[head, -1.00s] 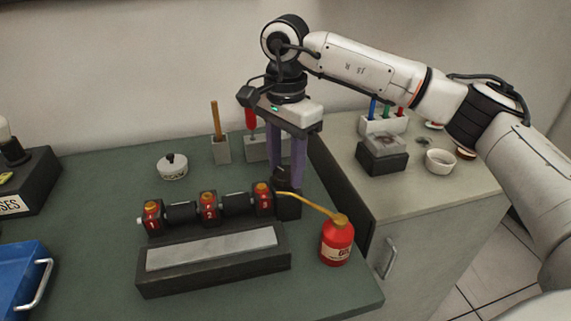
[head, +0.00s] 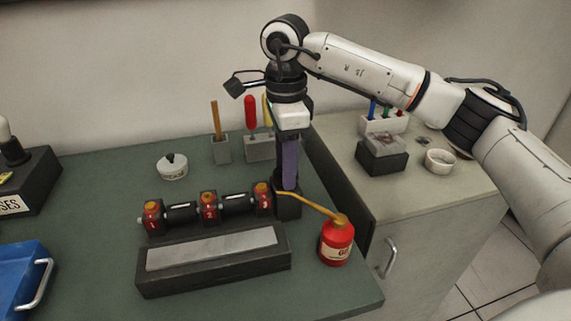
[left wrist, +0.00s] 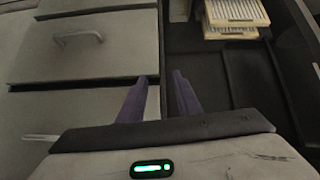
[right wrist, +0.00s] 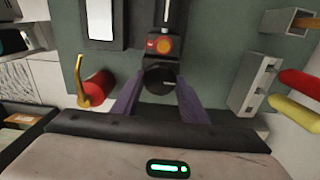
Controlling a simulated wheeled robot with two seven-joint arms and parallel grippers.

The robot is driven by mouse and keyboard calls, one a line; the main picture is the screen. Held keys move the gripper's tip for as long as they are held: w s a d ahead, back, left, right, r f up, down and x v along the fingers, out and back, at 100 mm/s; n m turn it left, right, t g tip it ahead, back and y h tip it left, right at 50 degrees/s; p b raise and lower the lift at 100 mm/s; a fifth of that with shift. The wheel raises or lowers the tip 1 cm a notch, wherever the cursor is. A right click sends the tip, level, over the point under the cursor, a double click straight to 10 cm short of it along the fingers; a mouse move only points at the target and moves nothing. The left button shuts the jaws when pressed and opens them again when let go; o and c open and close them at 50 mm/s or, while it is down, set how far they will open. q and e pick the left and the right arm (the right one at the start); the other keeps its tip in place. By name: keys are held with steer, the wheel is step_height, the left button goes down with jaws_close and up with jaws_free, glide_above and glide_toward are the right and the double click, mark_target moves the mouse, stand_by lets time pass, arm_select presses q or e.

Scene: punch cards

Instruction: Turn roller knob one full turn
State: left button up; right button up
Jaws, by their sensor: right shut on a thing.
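The roller assembly has black rollers (head: 238,204) between red, numbered bearing blocks (head: 209,208) with orange-yellow tops, behind a dark base with a grey plate (head: 212,248). A dark housing (head: 288,207) stands at its right end. In the right wrist view the round black knob (right wrist: 158,80) shows at the housing. My right gripper (head: 287,186) points straight down, shut on the knob, one purple finger on each side; the fingers mostly hide the knob in the head view. My left gripper (left wrist: 160,79) is open and empty, over drawers; it is outside the head view.
A red oil can (head: 338,245) with a long yellow spout stands close right of the housing. Behind are a tool block (head: 259,148), a chisel stand (head: 221,152) and a white round pot (head: 172,167). A blue tray (head: 20,275) lies at left.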

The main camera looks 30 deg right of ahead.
steer(key=shift+r, duration=0.1)
stand_by(0.4)
steer(key=o, duration=1)
steer(key=shift+o, duration=0.2)
step_height(320, 180, up, 10)
steer(key=shift+r, duration=0.15)
